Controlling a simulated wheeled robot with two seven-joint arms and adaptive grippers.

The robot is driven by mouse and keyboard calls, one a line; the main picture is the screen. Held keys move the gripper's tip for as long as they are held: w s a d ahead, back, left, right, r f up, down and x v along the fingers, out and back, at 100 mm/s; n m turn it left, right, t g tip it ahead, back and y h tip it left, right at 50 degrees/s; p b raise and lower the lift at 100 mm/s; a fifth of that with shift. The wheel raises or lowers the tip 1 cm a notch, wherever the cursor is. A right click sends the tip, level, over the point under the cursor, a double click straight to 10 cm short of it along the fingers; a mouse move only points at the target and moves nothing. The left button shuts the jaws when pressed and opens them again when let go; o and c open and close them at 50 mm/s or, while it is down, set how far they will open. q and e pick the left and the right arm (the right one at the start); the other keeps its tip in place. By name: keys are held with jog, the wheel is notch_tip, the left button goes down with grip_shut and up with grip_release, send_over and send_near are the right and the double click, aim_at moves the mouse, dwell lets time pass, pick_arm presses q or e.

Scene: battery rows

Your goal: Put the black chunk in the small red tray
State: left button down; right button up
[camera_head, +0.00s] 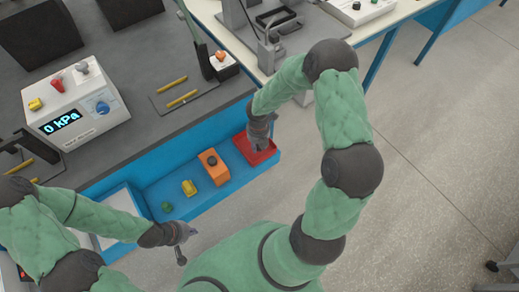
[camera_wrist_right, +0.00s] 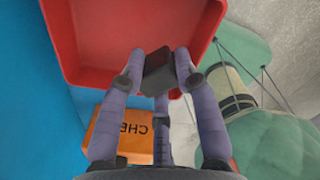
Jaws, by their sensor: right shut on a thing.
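The small red tray (camera_head: 268,154) sits at the right end of the blue bench ledge; it also fills the top of the right wrist view (camera_wrist_right: 110,25). My right gripper (camera_head: 259,147) points down over the tray. In the right wrist view its fingers (camera_wrist_right: 158,72) are shut on the black chunk (camera_wrist_right: 157,62), which is over the tray's near side. I cannot tell whether the chunk touches the tray floor. The chunk is hidden in the head view. My left gripper (camera_head: 188,238) hangs off the bench front, away from the tray, and its finger opening is too small to tell.
An orange box (camera_head: 213,167) with a dark round top feature stands left of the tray. A yellow piece (camera_head: 189,188) and a green piece (camera_head: 166,207) lie further left on the blue ledge (camera_head: 160,187). A pressure box (camera_head: 75,105) reading 0 kPa stands on the grey bench.

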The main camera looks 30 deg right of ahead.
aim_at(259, 149)
jog(key=shift+w+d+f+b, duration=0.1)
jog(key=shift+d+f+b, duration=0.05)
jog(key=shift+f+b, duration=0.65)
jog(key=shift+d+f+b, duration=0.15)
jog(key=shift+f+b, duration=0.3)
jog(key=shift+f, duration=0.65)
jog(key=shift+f, duration=0.15)
jog(key=o, duration=0.9)
jog(key=shift+o, duration=0.2)
notch_tip(259, 149, up, 12)
jog(key=p, duration=0.6)
jog(key=shift+r, duration=0.2)
